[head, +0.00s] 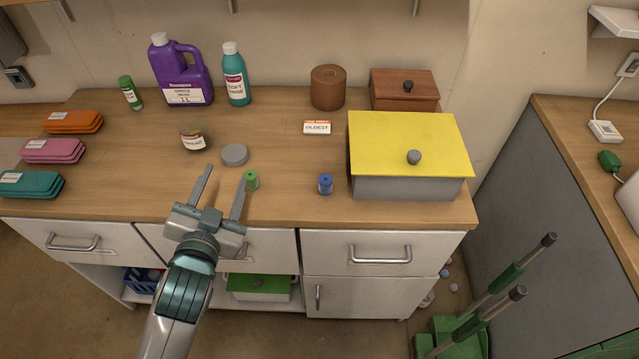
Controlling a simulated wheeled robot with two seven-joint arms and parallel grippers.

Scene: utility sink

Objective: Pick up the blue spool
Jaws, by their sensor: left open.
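The blue spool (326,184) stands upright on the wooden counter, just left of the yellow-lidded box. A green spool (252,180) stands to its left on the same counter. My left gripper (224,178) is open and empty at the counter's front edge. Its right finger is close beside the green spool; I cannot tell whether they touch. The blue spool is to the right of the gripper, outside its fingers. My right gripper is not in view.
A grey box with a yellow lid (405,140) stands right of the blue spool. A grey disc (235,155) and a small jar (193,136) lie behind the gripper. Bottles, a brown roll (328,88) and a wooden box (404,92) stand at the back. The counter between the spools is clear.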

